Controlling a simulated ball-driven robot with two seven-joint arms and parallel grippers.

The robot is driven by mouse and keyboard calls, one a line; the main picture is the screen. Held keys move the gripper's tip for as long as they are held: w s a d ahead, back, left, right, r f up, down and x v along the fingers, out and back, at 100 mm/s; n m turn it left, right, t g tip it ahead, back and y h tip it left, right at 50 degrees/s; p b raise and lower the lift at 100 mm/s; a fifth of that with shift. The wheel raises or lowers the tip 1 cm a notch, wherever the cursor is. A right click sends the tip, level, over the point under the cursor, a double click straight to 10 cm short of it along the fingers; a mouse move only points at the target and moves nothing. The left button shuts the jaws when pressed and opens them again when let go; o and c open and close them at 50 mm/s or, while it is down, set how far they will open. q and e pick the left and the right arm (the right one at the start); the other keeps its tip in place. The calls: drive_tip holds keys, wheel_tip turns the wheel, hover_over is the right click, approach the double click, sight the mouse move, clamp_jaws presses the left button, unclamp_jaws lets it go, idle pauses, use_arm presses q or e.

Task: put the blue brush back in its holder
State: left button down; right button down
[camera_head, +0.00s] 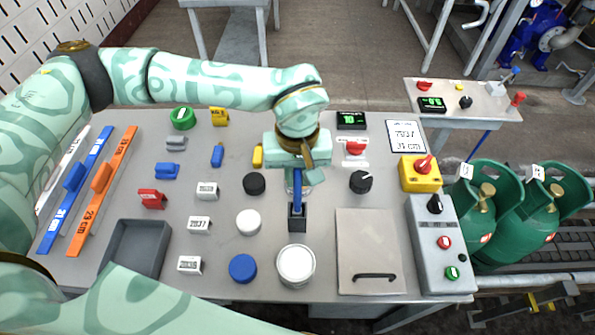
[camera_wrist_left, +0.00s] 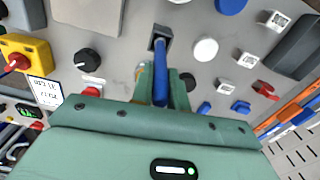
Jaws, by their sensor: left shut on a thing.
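The blue brush (camera_head: 297,193) is a slim blue handle between the fingers of my left gripper (camera_head: 298,178), which is shut on it. The brush points down, and its lower end meets the opening of the small dark holder (camera_head: 297,222) on the table. How deep it sits in the holder cannot be told. In the left wrist view the blue brush (camera_wrist_left: 160,82) runs between the green fingers (camera_wrist_left: 160,88) toward the square dark holder (camera_wrist_left: 160,36). My right gripper is not in view.
A white round can (camera_head: 296,265) stands just in front of the holder. A hatch plate with a handle (camera_head: 370,240) lies to the right. A white disc (camera_head: 248,222) and a black knob (camera_head: 254,184) are to the left. A grey tray (camera_head: 135,248) is at the front left.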

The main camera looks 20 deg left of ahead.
use_arm(q)
drive_tip(key=shift+f+b, duration=0.35)
drive_tip(key=shift+f, duration=0.2)
drive_tip(key=c, duration=1.3)
unclamp_jaws()
wheel_tip(320, 180, up, 16)
drive_tip(key=p, duration=0.1)
drive_tip(key=shift+r+p, duration=0.2)
drive_tip(key=shift+p, duration=0.15)
drive_tip(key=shift+f, duration=0.1)
